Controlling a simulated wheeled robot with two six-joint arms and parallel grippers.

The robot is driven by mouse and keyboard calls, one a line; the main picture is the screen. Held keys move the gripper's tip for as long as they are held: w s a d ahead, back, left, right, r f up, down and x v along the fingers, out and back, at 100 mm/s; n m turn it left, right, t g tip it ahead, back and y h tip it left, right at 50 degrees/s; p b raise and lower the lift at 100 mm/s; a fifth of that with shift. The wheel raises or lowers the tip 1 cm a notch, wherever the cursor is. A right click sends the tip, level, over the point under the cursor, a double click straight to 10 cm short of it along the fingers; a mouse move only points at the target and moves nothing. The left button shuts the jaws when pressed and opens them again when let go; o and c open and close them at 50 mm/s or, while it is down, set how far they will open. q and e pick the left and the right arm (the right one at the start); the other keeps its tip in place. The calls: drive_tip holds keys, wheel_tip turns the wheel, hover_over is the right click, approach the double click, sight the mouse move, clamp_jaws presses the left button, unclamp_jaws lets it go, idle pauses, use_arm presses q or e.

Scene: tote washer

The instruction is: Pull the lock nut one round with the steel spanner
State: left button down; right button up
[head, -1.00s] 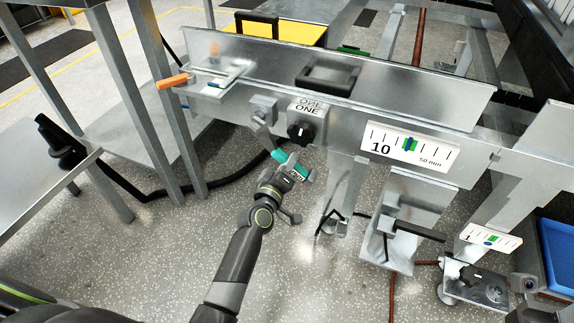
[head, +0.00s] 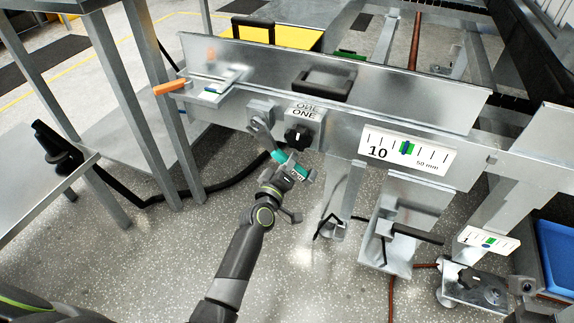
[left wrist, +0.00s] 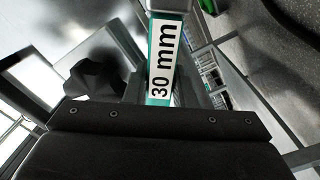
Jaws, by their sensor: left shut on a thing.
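The steel spanner (head: 261,134) has a grey shank and a teal grip section. Its label reads 30 mm in the left wrist view (left wrist: 165,60). My left gripper (head: 288,169) is shut on the teal section. The spanner slants up and left from the gripper, its head at a small grey block (head: 261,108) on the machine's front rail, left of a black knob (head: 298,136). The lock nut cannot be made out; whether the spanner's jaw is seated on it cannot be told. My right gripper is out of view.
A white scale marked 10 (head: 406,151) is to the right. An orange-handled tool (head: 170,87) lies on a ledge at upper left. A bracket with a black handle (head: 416,232) juts out at lower right.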

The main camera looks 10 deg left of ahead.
use_arm(q)
drive_tip(key=shift+w, duration=0.1)
drive_tip(key=shift+w+d+r, duration=0.1)
drive_tip(key=shift+w, duration=0.5)
idle(0.4)
drive_tip(key=shift+a+f+m+b, duration=0.4)
drive_tip(key=shift+f+m+b, duration=0.1)
drive_tip(key=shift+f+b, duration=0.25)
drive_tip(key=shift+w+a+f+m+b, duration=0.1)
drive_tip(key=shift+a+f+m+b, duration=0.05)
drive_tip(key=shift+a+m+b, duration=0.2)
